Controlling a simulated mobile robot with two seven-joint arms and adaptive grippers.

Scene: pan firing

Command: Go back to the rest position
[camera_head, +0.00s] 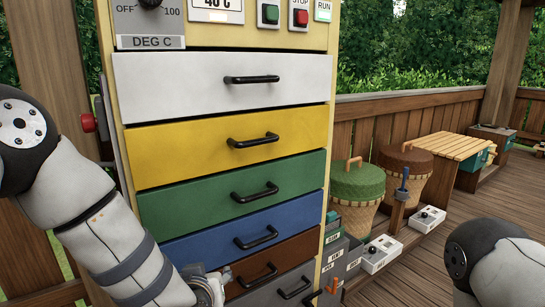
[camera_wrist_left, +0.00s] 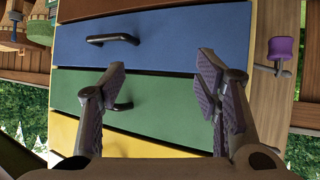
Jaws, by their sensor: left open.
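My left arm comes in from the left in the head view and reaches down in front of the drawer cabinet (camera_head: 333,170). Its gripper (camera_head: 213,287) is partly cut off at the bottom edge, near the brown drawer (camera_head: 245,270). In the left wrist view my left gripper (camera_wrist_left: 160,80) is open, with nothing between its fingers. The green drawer (camera_wrist_left: 165,95) and blue drawer (camera_wrist_left: 180,40) lie behind the fingers. One finger overlaps the green drawer's handle; I cannot tell whether they touch. My right arm shows at the lower right, but its gripper is out of view.
White (camera_head: 190,85), yellow (camera_head: 190,160) and grey (camera_head: 290,288) drawers also look shut. A red knob (camera_head: 88,123) sticks out at the cabinet's left side. Lidded baskets (camera_head: 358,185), small control boxes (camera_head: 381,253) and a wooden bench (camera_head: 455,147) stand right. Deck floor between them and my right arm is clear.

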